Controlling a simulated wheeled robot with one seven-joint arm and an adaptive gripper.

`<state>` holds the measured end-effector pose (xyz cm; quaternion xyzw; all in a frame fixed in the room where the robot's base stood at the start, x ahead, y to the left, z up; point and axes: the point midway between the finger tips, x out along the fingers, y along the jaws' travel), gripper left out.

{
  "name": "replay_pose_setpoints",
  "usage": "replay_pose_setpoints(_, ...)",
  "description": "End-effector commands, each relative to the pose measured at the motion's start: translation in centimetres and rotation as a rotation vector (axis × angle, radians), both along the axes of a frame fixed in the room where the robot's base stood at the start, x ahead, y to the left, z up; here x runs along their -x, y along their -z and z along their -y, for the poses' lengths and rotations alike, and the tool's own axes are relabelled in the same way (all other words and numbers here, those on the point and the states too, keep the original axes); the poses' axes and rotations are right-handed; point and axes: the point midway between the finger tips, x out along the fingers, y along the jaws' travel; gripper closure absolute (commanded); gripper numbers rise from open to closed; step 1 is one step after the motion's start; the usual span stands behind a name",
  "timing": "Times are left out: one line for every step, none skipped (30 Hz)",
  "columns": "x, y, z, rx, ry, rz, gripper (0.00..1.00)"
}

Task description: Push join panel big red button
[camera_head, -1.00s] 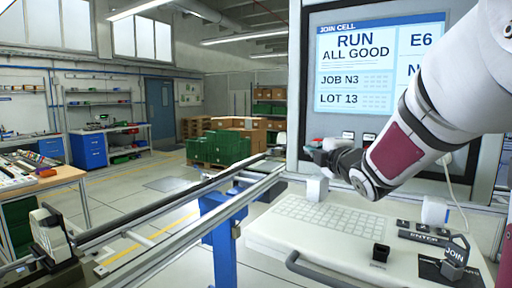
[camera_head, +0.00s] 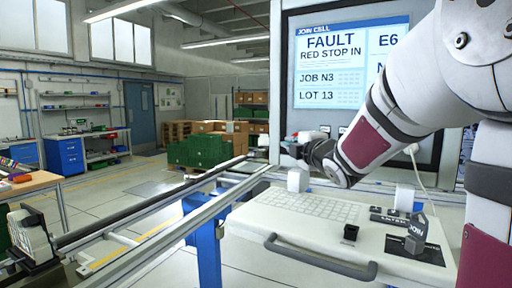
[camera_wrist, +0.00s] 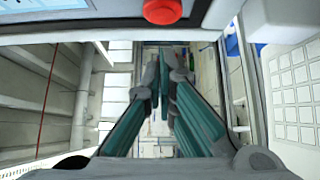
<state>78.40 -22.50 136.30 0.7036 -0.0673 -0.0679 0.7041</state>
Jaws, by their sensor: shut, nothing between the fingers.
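The join panel (camera_head: 282,75) is a grey-framed cabinet with a screen (camera_head: 352,62) that reads "JOIN CELL", "FAULT", "RED STOP IN", "JOB N3" and "LOT 13". The big red button (camera_wrist: 163,10) shows at the top edge of the wrist view, cut off by the frame. In the head view, my gripper (camera_head: 297,147) is in front of the panel's lower part, below the screen, and mostly covers the button area. My gripper is shut and empty; its fingers also show in the wrist view (camera_wrist: 165,65), below the button in the picture. Contact with the button cannot be told.
A white console with a keyboard (camera_head: 305,205) and a grey handle (camera_head: 320,262) stands below my arm. A black block (camera_head: 351,232) and a JOIN lever (camera_head: 415,234) are on it. Conveyor rails (camera_head: 180,222) run along the left; open floor (camera_head: 115,200) lies beyond.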

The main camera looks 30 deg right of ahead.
Motion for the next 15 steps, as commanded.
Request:
replay_pose_setpoints(0.7, -0.2, -0.1, 0.002, 0.001, 0.003, 1.00)
replay_pose_setpoints(1.1, -0.2, -0.2, 0.002, 0.001, 0.003, 1.00)
replay_pose_setpoints(1.5, -0.2, -0.3, 0.001, 0.000, 0.003, 1.00)
replay_pose_setpoints(1.9, -0.2, -0.4, 0.001, 0.000, 0.003, 1.00)
replay_pose_setpoints(2.2, -0.2, -0.4, 0.002, 0.000, 0.003, 1.00)
replay_pose_setpoints(2.7, -0.2, -0.5, 0.002, 0.000, 0.003, 1.00)
replay_pose_setpoints(3.0, -0.2, -0.6, 0.002, 0.000, 0.003, 1.00)
replay_pose_setpoints(3.4, -0.2, -0.7, 0.003, 0.000, 0.004, 1.00)
replay_pose_setpoints(3.9, -0.2, -0.8, 0.002, 0.000, 0.003, 1.00)
replay_pose_setpoints(4.4, -0.2, -0.9, 0.001, -0.001, 0.002, 1.00)
replay_pose_setpoints(4.8, -0.2, -1.0, 0.002, 0.000, 0.003, 1.00)
replay_pose_setpoints(5.4, -0.2, -1.1, 0.002, 0.000, 0.003, 1.00)
replay_pose_setpoints(5.9, -0.2, -1.2, 0.003, 0.000, 0.003, 1.00)
replay_pose_setpoints(6.4, -0.3, -1.3, 0.003, -0.001, 0.004, 1.00)
replay_pose_setpoints(7.0, -0.2, -1.5, 0.001, -0.001, 0.004, 1.00)
